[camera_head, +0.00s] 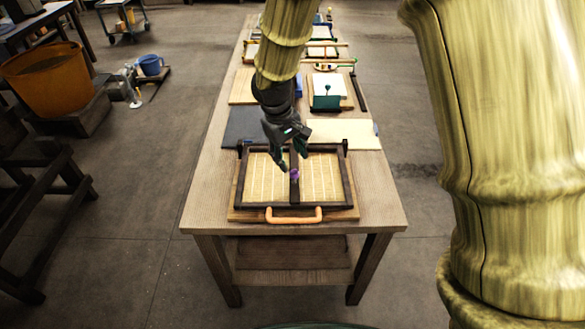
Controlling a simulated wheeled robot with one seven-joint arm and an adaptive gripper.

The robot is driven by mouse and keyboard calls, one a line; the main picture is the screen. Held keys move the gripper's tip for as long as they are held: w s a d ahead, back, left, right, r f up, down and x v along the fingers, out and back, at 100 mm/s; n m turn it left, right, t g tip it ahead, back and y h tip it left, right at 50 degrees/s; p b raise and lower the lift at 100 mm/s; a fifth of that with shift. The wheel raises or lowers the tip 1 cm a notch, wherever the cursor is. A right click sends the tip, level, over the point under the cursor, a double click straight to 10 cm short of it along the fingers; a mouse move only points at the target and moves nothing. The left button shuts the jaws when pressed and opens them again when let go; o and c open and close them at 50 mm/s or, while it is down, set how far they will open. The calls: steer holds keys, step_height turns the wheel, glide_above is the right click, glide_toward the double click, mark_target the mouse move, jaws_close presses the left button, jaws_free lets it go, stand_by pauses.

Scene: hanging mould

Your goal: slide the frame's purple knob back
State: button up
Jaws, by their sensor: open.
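The frame (322,206) is dark, with a middle bar and two pale ribbed panels. It lies flat on a wooden board near the front end of the table, with an orange handle (293,215) at its front. The small purple knob (294,174) is on the middle bar, partly hidden by my gripper. My gripper (293,163) reaches down from above, open, with its fingertips close to the knob. I cannot tell whether a finger touches it.
The long wooden table (205,200) carries a dark mat (243,126), a cream sheet (343,133) and a green holder (326,102) behind the frame. More frames and boards lie farther back. An orange tub (48,78) and blue bucket (150,65) stand at left. Floor right of the table is clear.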

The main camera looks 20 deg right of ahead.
mark_target(294, 171)
steer(key=shift+w+d+f+p, duration=0.1)
steer(key=shift+d+f+p, duration=0.15)
steer(key=shift+f, duration=1)
steer(key=shift+w+d+f+p, duration=0.1)
steer(key=shift+d+f+p, duration=0.1)
steer(key=shift+f, duration=1.05)
steer(key=shift+w+d+f+p, duration=0.1)
steer(key=shift+d+f+p, duration=0.15)
steer(key=shift+f, duration=1)
